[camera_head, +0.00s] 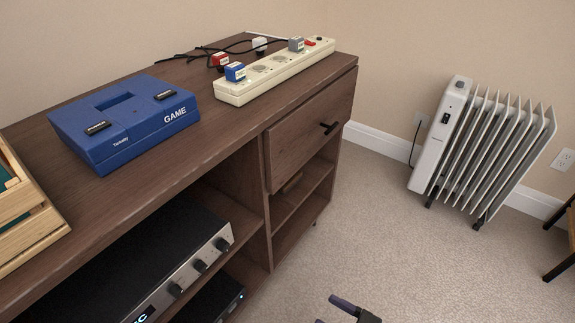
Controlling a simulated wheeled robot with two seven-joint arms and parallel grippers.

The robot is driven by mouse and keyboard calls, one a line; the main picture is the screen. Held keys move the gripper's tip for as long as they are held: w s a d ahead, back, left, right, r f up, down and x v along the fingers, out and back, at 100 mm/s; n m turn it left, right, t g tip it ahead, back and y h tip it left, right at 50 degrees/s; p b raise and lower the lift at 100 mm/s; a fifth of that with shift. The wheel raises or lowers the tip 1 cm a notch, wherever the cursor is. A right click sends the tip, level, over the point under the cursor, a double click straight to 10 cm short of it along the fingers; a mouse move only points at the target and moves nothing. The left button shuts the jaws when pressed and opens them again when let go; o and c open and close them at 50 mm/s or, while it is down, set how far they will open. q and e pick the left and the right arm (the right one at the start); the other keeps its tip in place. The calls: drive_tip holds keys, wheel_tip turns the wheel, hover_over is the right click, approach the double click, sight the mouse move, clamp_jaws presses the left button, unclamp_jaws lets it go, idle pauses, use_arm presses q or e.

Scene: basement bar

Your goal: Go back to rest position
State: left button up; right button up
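One gripper of mine, by its place right of centre most likely the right gripper (325,310), shows at the bottom edge. It is over the carpet, in front of the cabinet and touching nothing. Its two dark fingers point left and stand apart, with nothing seen between them; its lower part is cut off by the frame. My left gripper is not in view.
A brown cabinet (215,160) fills the left, bearing a blue game console (130,128), a power strip (275,72) with plugs and a wooden crate (25,215). A radiator (480,150) stands by the back wall. Carpet (430,260) between them is clear.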

drive_tip(key=s+d+f+m+g+h+p, duration=0.1)
drive_tip(key=s+d+f+m+h+p, duration=0.3)
drive_tip(key=s+d+h+p, duration=0.6)
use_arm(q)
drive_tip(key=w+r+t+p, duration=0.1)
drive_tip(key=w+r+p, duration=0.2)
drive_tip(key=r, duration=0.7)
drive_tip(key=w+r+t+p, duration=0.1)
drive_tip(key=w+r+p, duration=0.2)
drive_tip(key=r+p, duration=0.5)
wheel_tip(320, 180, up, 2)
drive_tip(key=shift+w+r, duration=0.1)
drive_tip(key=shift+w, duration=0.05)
use_arm(e)
drive_tip(key=s+d+r+m+g+h, duration=0.1)
drive_tip(key=s+g+h, duration=0.2)
drive_tip(key=s, duration=1.1)
drive_tip(key=s+d+r+m+g+h, duration=0.1)
drive_tip(key=s+g, duration=0.5)
drive_tip(key=s, duration=0.8)
drive_tip(key=shift+d+r+h, duration=0.3)
drive_tip(key=shift+r+h, duration=0.45)
drive_tip(key=shift+h, duration=0.15)
